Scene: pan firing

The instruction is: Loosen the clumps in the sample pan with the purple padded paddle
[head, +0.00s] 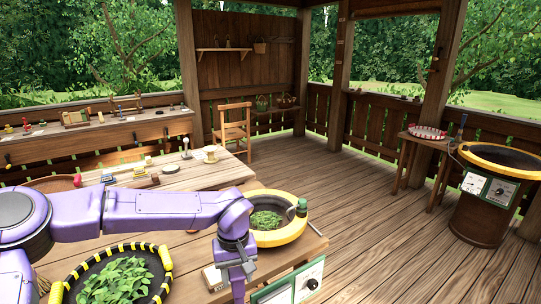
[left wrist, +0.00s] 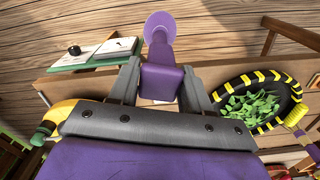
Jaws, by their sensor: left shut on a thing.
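My left gripper (head: 238,262) hangs in front of the yellow-rimmed pan (head: 292,232), nearer to the camera. In the left wrist view its fingers (left wrist: 161,82) are shut on the purple paddle (left wrist: 160,27), whose block sits between them and whose round pad points away. The yellow-rimmed pan holds green leaves (head: 265,220). A black tray with yellow stripes (head: 157,262) holds a heap of larger leaves. The frames do not show for sure which of the two is the sample pan. The paddle is apart from both heaps of leaves. My right gripper is in neither view.
A control panel with a black knob (head: 310,283) stands at the table's front edge. Small items stand on the wooden table (head: 205,178) behind my arm. A yellow-rimmed drum (head: 483,215) stands far right. The plank floor (head: 365,205) between is clear.

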